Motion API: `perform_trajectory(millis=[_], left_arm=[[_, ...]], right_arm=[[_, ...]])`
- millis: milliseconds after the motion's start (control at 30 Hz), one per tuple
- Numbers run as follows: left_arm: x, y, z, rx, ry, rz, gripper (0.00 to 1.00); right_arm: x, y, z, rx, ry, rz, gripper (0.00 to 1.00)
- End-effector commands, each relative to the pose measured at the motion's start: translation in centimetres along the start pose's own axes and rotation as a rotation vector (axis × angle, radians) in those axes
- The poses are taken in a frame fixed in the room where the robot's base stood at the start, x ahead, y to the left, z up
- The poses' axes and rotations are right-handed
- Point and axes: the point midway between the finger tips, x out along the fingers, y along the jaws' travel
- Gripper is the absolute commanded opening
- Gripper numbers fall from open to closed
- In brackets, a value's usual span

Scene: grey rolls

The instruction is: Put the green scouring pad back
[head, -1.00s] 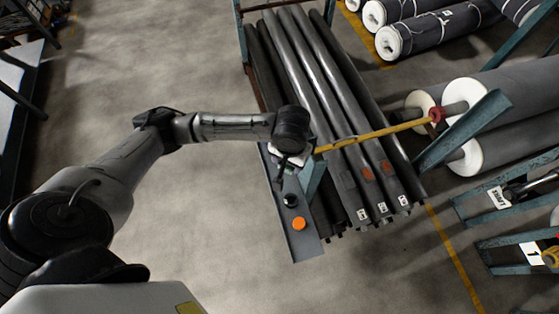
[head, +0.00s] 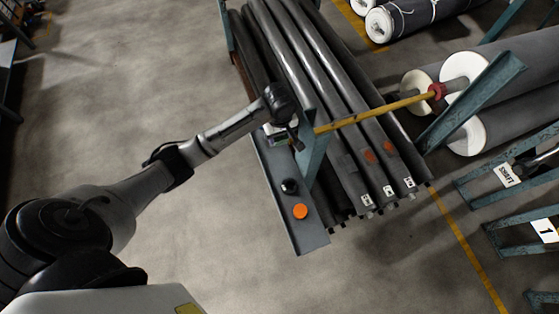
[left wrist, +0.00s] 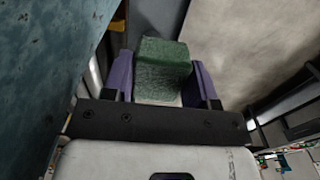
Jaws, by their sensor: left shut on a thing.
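In the left wrist view, the green scouring pad (left wrist: 163,62) is a rough green block between the two purple fingers of my left gripper (left wrist: 163,85). The fingers are shut on its sides. In the head view, my left gripper (head: 281,136) is over the upper end of a narrow grey-blue ledge (head: 307,240), just left of a blue-green upright (head: 313,150). The pad is too small and covered to make out there. Whether it touches the ledge cannot be told. My right gripper is not in view.
A black round object (head: 290,187) and an orange disc (head: 300,211) are on the ledge's lower part. Long grey rolls (head: 330,75) lie to the right, crossed by a yellow bar (head: 380,110). In the left wrist view, worn blue metal (left wrist: 45,60) stands close on the left. Open floor lies left of the ledge.

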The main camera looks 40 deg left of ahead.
Motion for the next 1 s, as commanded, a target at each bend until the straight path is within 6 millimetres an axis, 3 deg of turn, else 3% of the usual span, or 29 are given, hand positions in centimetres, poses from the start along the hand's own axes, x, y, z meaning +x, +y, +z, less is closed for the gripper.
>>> perform_trajectory(millis=[200, 500, 1000], left_arm=[[6.0, -0.1, 0.0, 0.0, -0.001, -0.004, 0.34], [13.0, 0.0, 0.0, 0.001, 0.001, -0.002, 0.34], [17.8, 0.0, 0.0, 0.002, 0.0, -0.001, 0.34]], right_arm=[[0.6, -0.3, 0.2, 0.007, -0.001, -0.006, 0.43], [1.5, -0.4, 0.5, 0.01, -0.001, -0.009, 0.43], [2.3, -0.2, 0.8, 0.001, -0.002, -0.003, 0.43]])
